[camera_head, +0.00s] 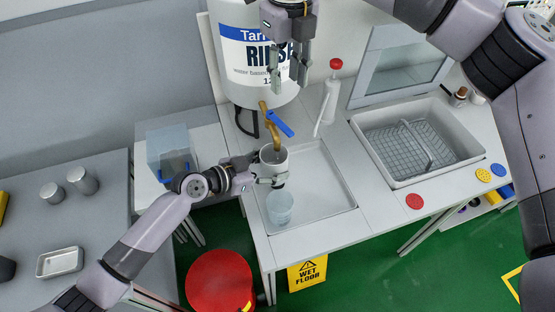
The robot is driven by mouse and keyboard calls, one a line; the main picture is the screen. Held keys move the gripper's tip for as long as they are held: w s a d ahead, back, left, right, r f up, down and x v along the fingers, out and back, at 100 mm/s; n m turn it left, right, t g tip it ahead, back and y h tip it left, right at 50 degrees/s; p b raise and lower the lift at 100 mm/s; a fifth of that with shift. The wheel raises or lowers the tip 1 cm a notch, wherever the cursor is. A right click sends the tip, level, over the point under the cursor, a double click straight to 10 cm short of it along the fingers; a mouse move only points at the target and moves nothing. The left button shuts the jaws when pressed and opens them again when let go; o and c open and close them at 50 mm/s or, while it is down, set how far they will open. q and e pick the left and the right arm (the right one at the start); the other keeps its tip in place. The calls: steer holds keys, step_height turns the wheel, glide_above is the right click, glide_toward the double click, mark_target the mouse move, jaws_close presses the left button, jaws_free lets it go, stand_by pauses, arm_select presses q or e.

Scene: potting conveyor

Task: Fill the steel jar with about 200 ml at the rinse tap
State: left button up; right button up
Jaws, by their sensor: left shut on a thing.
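The steel jar (274,167) is upright, and my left gripper (268,178) is shut on it from the left. The brass rinse tap (266,112) comes out of the bottom of the white rinse tank (233,72). Its spout end overlaps the jar's open mouth from this view. The tap's blue lever (280,123) points down to the right. I cannot make out a water stream or the level in the jar. My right gripper (289,78) is open and empty, above the tap and in front of the tank's label.
A translucent container (280,210) stands on the shallow steel tray (322,205) below the jar. A white bottle with a red cap (331,92) stands right of the tank. A sink with a wire rack (398,178) is further right, and a clear bluish box (167,143) is left.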

arm_select(q)
steer(key=s+a, duration=0.2)
steer(key=a, duration=0.1)
steer(key=s+a, duration=0.1)
steer(key=a, duration=0.1)
steer(key=shift+s+a+r, duration=0.1)
steer(key=shift+s+a, duration=0.1)
steer(key=shift+s, duration=0.15)
steer(key=shift+d, duration=0.1)
